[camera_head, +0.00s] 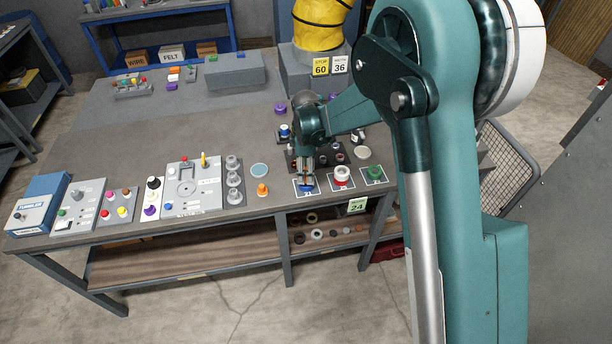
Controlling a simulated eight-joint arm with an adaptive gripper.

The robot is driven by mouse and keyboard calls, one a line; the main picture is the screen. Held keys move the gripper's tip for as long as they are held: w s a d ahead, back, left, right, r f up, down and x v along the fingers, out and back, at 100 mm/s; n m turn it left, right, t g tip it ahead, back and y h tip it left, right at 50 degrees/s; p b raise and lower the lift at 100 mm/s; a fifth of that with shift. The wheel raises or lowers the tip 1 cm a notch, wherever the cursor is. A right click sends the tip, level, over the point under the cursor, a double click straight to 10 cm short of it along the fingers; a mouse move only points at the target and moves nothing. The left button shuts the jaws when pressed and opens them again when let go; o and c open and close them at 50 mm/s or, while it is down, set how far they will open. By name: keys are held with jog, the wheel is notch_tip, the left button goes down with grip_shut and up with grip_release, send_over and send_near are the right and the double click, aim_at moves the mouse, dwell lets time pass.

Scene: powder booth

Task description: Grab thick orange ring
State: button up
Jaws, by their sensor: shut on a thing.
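My gripper (307,181) points down over a white card at the front edge of the bench, with its jaws shut. A small blue piece (306,189) shows right at the fingertips on that card, and the jaws are shut on it. The fingers hide most of its shape. A small orange piece (262,189) stands on the bench to the left of my gripper, apart from it. It is too small to tell whether it is a thick ring.
To the right, cards hold a red and white piece (342,175) and a green piece (375,174). A dark tray (296,160) with small rings is behind my gripper. Left stand grey posts (233,180) and a grey panel (193,188).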

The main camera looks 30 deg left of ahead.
notch_tip(320, 180, up, 8)
jog(key=shift+f+b, duration=0.2)
jog(key=shift+b, duration=0.15)
dwell(0.6)
